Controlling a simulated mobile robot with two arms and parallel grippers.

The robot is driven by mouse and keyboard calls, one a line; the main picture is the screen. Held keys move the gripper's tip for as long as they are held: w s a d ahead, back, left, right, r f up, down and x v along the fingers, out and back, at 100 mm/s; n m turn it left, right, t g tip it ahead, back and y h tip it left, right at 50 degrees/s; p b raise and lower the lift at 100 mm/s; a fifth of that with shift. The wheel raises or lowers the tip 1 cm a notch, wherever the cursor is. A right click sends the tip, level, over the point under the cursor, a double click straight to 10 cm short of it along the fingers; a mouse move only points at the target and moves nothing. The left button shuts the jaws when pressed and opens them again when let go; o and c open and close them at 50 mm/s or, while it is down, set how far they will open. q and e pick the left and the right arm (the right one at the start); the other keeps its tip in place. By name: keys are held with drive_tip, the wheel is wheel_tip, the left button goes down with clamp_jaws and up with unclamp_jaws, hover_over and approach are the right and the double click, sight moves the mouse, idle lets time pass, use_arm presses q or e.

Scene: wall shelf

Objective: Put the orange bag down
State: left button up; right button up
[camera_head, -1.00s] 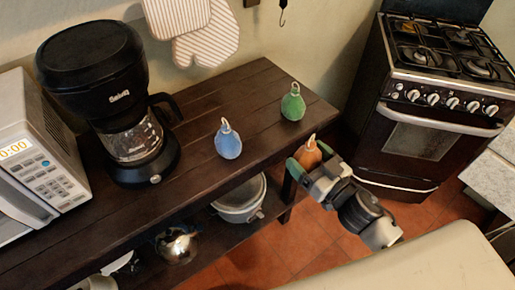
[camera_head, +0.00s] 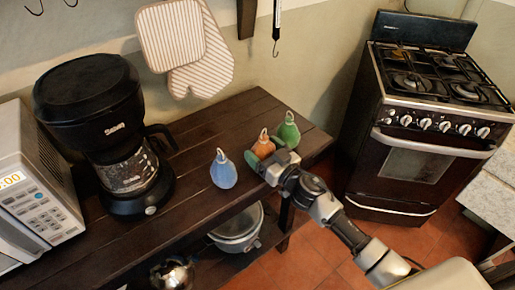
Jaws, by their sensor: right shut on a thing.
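The orange bag (camera_head: 264,145) is in my right gripper (camera_head: 265,159), which is shut on it. The bag is upright, over the right part of the dark wooden shelf top (camera_head: 215,130), between two other bags. I cannot tell whether its base touches the wood, as the gripper hides its lower part. The blue bag (camera_head: 223,171) stands to its left, and the green bag (camera_head: 288,131) stands close behind it to the right. My left gripper is not in view.
A black coffee maker (camera_head: 103,130) and a microwave (camera_head: 36,190) fill the left side of the shelf. A pot (camera_head: 236,232) sits on the lower level. A stove (camera_head: 420,125) stands to the right. Free wood lies behind the blue bag.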

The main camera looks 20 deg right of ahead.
sight(257, 150)
drive_tip(key=shift+w+a+f+b, duration=0.2)
drive_tip(key=shift+w+a+f, duration=0.15)
drive_tip(key=shift+w, duration=0.3)
drive_tip(key=shift+w+a+f+b, duration=0.2)
drive_tip(key=shift+w+f, duration=0.25)
drive_tip(key=shift+w, duration=0.15)
drive_tip(key=shift+r, duration=0.1)
drive_tip(key=shift+s, duration=0.1)
drive_tip(key=shift+f, duration=0.25)
drive_tip(key=o, duration=1)
drive_tip(key=shift+r, duration=0.3)
drive_tip(key=b+v, duration=0.1)
drive_tip(key=v, duration=1.1)
drive_tip(key=shift+d+f, duration=0.1)
